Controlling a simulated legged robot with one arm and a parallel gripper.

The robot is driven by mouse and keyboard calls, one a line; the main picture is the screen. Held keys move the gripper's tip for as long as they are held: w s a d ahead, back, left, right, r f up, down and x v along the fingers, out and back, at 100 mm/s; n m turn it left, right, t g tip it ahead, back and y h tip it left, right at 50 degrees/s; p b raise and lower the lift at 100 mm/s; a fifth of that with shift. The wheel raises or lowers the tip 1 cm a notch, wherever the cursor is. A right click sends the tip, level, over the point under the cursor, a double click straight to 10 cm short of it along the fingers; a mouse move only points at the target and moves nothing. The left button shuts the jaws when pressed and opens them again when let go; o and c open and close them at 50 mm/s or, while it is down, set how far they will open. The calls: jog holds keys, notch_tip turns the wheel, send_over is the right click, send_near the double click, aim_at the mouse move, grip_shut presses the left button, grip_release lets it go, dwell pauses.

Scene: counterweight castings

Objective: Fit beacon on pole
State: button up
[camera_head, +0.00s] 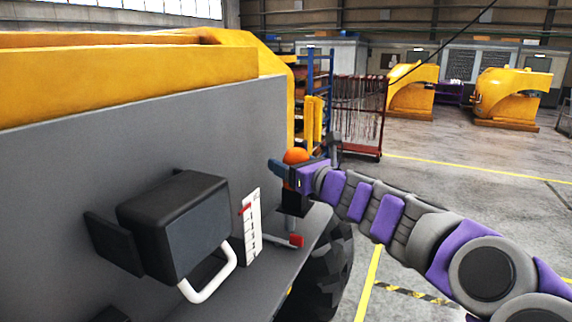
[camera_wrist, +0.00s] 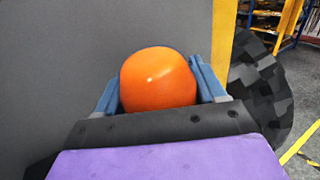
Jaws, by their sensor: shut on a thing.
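An orange beacon (camera_head: 295,156) with a rounded dome is between the fingers of my gripper (camera_head: 284,166), above the ledge near the corner of the grey machine side. The wrist view shows the beacon (camera_wrist: 157,80) from close by, between the two blue fingers of my gripper (camera_wrist: 158,98), which is shut on it. A short dark block or base (camera_head: 293,203) shows directly below the gripper on the ledge. I cannot tell whether the beacon touches it. The pole is not clearly seen; it may be hidden behind the gripper or beacon.
A black box (camera_head: 175,225) with a white handle (camera_head: 210,278) sticks out from the machine at left. A white gauge strip (camera_head: 251,228) and a red-ended lever (camera_head: 295,241) are on the ledge (camera_head: 270,277). A tyre (camera_head: 328,275) is below. Open floor lies right.

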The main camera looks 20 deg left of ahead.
jog(key=shift+s+d, duration=0.1)
jog(key=shift+a+p, duration=0.3)
jog(key=shift+a, duration=0.25)
dwell(1.3)
jog(key=shift+a, duration=0.1)
